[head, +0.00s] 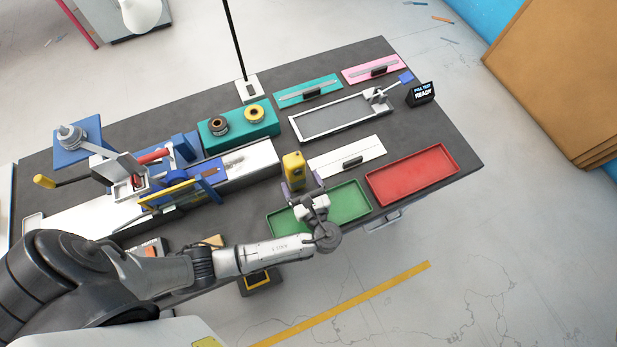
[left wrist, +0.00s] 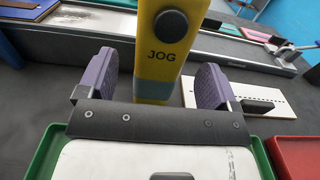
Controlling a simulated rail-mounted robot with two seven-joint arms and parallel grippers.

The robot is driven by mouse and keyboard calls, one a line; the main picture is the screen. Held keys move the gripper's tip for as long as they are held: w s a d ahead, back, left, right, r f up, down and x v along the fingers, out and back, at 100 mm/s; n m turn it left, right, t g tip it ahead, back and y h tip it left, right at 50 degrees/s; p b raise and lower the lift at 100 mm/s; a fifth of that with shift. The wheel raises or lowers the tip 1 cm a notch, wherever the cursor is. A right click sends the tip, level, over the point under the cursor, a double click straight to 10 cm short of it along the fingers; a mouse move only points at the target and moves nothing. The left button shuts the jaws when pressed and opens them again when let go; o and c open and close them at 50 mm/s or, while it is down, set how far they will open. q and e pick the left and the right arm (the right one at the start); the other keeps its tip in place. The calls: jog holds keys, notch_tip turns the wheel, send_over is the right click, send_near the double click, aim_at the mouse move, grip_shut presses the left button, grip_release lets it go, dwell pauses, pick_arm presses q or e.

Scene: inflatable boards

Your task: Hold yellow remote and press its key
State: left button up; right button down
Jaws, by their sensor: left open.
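The yellow remote (head: 294,165) stands upright near the middle of the table, behind the green tray. In the left wrist view the remote (left wrist: 158,65) shows a round black key (left wrist: 171,25) with the word JOG under it. My left gripper (head: 301,190) is at the remote's lower part, above the green tray's back edge. Its two purple fingers (left wrist: 154,84) are open, one on each side of the remote, with gaps visible on both sides. The remote's foot is hidden behind the gripper. My right gripper is not in view.
The green tray (head: 352,202) lies under my left wrist, and the red tray (head: 413,175) is to its right. A white panel (head: 370,150) with a black handle lies behind them. A teal block (head: 238,131) and a blue and white fixture (head: 245,160) stand left of the remote.

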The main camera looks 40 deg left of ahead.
aim_at(298, 177)
pick_arm(q)
jog(key=shift+x, duration=2.3)
jog(key=c, duration=1.1)
